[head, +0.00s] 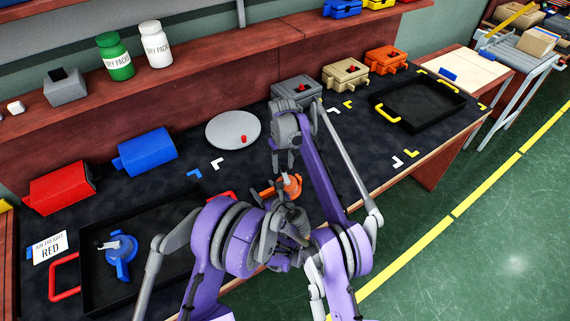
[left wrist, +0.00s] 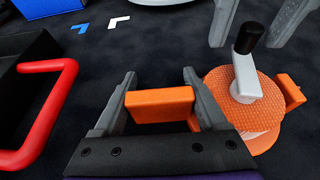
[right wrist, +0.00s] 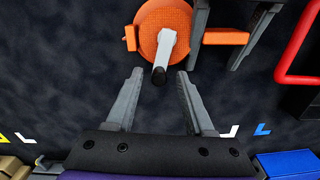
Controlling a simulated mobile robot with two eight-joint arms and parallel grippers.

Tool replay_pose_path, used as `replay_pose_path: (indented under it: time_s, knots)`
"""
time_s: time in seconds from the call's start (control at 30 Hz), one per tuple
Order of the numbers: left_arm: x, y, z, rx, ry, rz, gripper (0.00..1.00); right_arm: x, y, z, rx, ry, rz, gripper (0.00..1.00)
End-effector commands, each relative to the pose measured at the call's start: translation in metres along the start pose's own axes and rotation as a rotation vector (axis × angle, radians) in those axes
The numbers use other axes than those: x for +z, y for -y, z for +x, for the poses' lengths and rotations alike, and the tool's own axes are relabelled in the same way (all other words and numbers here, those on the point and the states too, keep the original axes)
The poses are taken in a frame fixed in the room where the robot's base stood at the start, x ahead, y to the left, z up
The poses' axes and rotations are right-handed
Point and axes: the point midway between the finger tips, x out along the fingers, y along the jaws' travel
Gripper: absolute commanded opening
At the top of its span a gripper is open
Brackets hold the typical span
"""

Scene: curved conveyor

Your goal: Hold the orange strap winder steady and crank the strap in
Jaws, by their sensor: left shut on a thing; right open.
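The orange strap winder (head: 293,186) lies on the dark mat near the bench's front edge. It has a round ribbed drum (left wrist: 235,92) and a grey crank arm (left wrist: 244,78) with a black knob (left wrist: 249,38). My left gripper (left wrist: 160,80) is shut on the winder's orange block handle (left wrist: 160,107), one finger on each side. My right gripper (right wrist: 159,76) is open above the winder. In the right wrist view the black knob shows between its fingertips; I cannot tell whether they touch it. In the head view my left arm partly hides the winder.
A black tray with red handles (head: 64,276) holds a blue winder (head: 121,257) at left. A round grey plate (head: 233,130) lies behind my right gripper. Red (head: 60,187) and blue (head: 146,152) boxes stand left. Another black tray (head: 420,104) is at right.

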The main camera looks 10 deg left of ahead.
Motion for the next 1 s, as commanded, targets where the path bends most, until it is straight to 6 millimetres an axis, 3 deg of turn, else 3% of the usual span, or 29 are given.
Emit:
replay_pose_path:
  time_s: [0.27, 1.0]
  knots:
    - [0.0, 0.0, 0.0, 0.0, 0.0, 0.0, 0.0, 0.002, -0.009, 0.0, 0.0, -0.001, 0.177, 0.53]
    - [0.0, -0.001, 0.0, 0.002, 0.0, -0.001, 0.0, 0.034, -0.037, 0.0, -0.004, -0.004, 1.237, 0.53]
